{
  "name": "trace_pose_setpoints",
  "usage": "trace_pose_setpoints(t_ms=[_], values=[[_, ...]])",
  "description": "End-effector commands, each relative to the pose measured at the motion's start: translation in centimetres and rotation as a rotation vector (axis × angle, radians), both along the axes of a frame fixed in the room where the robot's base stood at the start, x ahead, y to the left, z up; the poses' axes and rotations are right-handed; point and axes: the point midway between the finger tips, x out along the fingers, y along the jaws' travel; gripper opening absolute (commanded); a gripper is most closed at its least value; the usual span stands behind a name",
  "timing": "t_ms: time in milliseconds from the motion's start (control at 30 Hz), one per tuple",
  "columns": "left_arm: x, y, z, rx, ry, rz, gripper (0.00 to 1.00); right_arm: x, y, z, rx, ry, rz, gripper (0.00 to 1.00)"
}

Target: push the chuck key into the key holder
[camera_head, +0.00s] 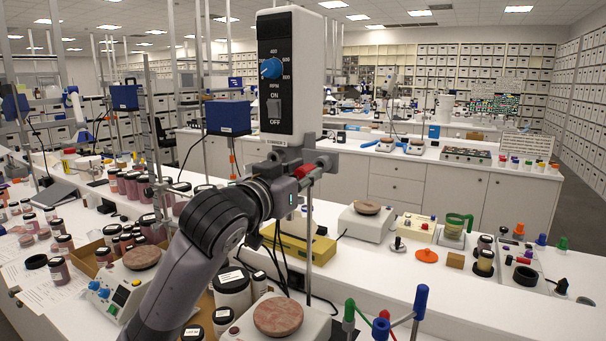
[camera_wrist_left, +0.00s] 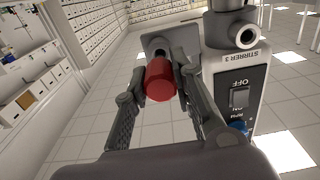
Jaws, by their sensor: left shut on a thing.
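The chuck key shows as a red cylinder (camera_wrist_left: 160,80) between the fingers of my left gripper (camera_wrist_left: 162,88), which is shut on it. In the head view my left gripper (camera_head: 287,187) is just below the stirrer's body, with the red key (camera_head: 303,171) at its tip. A grey block (camera_wrist_left: 182,46), which looks like the key holder, is right behind the key, beside the stirrer. In the head view it shows as a grey piece (camera_head: 325,161) right of the key. The key's far end is hidden, so I cannot tell how far it is in.
The white stirrer (camera_head: 290,70) with its dark control panel hangs close above my gripper. A thin metal rod (camera_head: 309,240) stands just right of it.

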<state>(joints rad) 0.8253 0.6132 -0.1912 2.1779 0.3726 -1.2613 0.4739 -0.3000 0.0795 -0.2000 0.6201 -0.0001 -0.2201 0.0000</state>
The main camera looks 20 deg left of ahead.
Motion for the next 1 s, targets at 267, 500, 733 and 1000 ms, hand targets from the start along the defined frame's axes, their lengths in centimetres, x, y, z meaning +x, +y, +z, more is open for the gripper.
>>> trace_pose_setpoints(t_ms=[267, 500, 733, 1000], values=[[0.3, 0.0, 0.0, 0.0, 0.0, 0.0, 0.0, 0.0, 0.0, 0.1, 0.0, 0.0, 0.0, 0.4], [0.9, -0.1, 0.0, 0.0, 0.0, -0.001, 0.0, 0.0, 0.0, 0.4, 0.0, 0.0, 0.0, 0.4], [1.5, -0.1, 0.0, 0.0, 0.0, 0.0, 0.0, 0.0, 0.0, 0.6, 0.0, 0.0, 0.0, 0.4], [2.2, -0.2, 0.0, -0.001, 0.001, 0.0, 0.0, 0.0, 0.0, 0.9, 0.0, 0.0, 0.0, 0.4]])
